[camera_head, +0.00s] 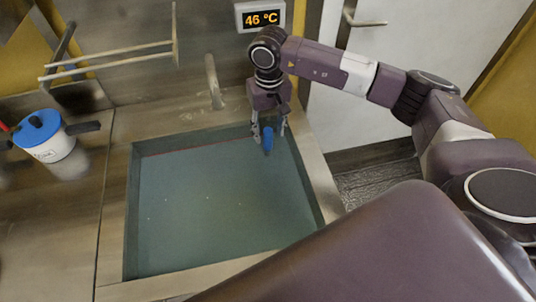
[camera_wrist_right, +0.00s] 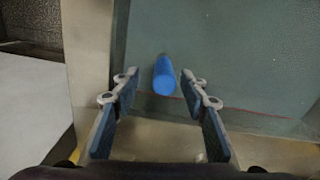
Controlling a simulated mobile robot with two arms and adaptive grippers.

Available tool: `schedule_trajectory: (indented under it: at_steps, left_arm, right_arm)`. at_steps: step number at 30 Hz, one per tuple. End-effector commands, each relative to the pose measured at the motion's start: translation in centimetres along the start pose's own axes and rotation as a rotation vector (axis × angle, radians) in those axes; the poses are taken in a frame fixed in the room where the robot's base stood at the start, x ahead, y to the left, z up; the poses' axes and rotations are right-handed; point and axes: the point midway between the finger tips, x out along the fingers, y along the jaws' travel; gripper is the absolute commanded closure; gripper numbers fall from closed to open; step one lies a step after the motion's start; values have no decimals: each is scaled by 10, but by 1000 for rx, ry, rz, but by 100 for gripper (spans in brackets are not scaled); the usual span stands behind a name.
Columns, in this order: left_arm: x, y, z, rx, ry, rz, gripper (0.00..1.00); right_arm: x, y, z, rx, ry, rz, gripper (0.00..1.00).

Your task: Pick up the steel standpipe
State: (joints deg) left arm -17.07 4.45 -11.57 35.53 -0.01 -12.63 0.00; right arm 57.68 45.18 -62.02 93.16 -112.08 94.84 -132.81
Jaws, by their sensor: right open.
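My right gripper (camera_head: 268,138) hangs over the far right corner of the sunken basin, fingers pointing down and apart. A blue cylinder (camera_head: 268,142) stands between or just beyond its fingertips; it looks like the blue top of the standpipe. In the right wrist view the blue cylinder (camera_wrist_right: 164,76) lies ahead of the gap between the two open fingers (camera_wrist_right: 160,85), closer to neither by much. I see no contact with it. Bare steel on it does not show. My left gripper is out of view.
The basin (camera_head: 120,205) holds greenish-grey liquid or has a flat floor of that colour. A steel spout (camera_head: 213,82) stands behind it. A white pot with a blue lid (camera_head: 45,138) is at left. A display (camera_head: 260,17) reads 46 °C.

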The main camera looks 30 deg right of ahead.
Motion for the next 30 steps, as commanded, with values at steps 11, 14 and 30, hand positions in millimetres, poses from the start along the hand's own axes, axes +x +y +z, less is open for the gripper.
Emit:
schedule_trajectory:
  at_steps: [11,14,30]
  left_arm:
    - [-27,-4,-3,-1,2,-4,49]
    - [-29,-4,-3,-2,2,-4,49]
    - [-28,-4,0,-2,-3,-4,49]
  right_arm:
    - [48,-5,5,0,-4,-1,60]
    - [58,-4,5,-1,-2,0,60]
    - [61,-4,4,-1,0,0,91]
